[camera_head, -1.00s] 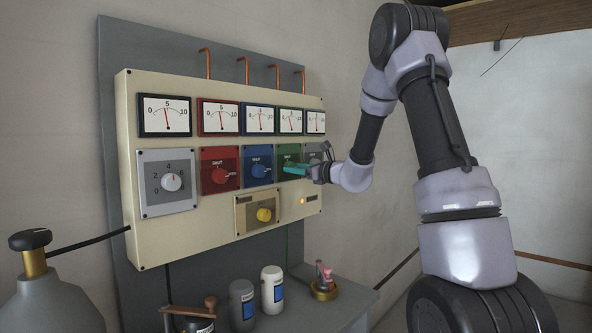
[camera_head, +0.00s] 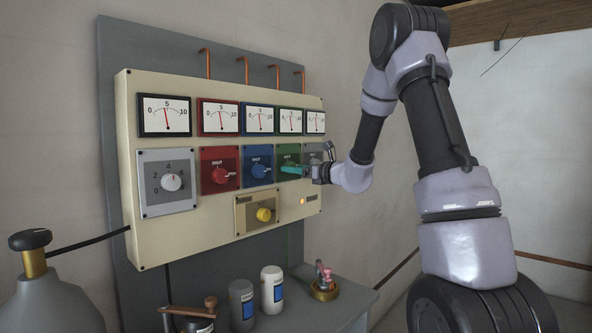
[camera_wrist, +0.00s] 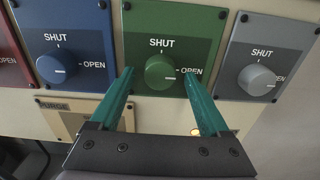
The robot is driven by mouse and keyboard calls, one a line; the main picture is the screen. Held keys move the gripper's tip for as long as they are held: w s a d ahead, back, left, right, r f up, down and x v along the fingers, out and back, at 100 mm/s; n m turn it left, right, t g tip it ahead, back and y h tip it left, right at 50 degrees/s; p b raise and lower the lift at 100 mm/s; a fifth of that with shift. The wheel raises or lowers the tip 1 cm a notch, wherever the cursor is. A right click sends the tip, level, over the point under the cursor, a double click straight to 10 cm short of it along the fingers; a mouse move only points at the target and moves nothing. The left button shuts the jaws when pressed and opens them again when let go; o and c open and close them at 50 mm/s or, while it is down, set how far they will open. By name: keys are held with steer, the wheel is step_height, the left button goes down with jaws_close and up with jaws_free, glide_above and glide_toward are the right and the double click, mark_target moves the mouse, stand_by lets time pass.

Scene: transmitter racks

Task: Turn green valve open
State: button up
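The green valve is a round green knob (camera_wrist: 160,72) on a green plate (camera_wrist: 192,22) marked SHUT at the top and OPEN at the right. In the wrist view its short white mark appears to point right, toward OPEN. In the head view the green plate (camera_head: 288,151) is partly covered by my gripper (camera_head: 293,170). My gripper (camera_wrist: 159,74) is open, with its teal fingers apart on the left and right of the green knob. A gap shows between knob and fingers in the wrist view; I cannot tell how deep the tips reach.
A blue valve (camera_wrist: 57,70) is close on the left and a grey valve (camera_wrist: 257,79) close on the right. A yellow knob (camera_head: 264,215) is lower on the panel (camera_head: 215,226). Bottles (camera_head: 272,290) stand on the shelf below. Gauges (camera_head: 260,119) line the top.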

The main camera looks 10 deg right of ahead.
steer(key=v, duration=1.1)
steer(key=s+a+r+n+g, duration=0.1)
steer(key=s+a+n+g, duration=0.4)
steer(key=s+n, duration=0.4)
steer(key=s+a+r+n+g, duration=0.1)
steer(key=s+a+n+g, duration=0.5)
steer(key=s, duration=0.6)
steer(key=s+d+n+t+h, duration=0.3)
steer(key=s+d+n+h, duration=0.5)
steer(key=s+d+n, duration=0.2)
steer(key=shift+r+t+h, duration=0.2)
steer(key=shift+t+h, duration=0.1)
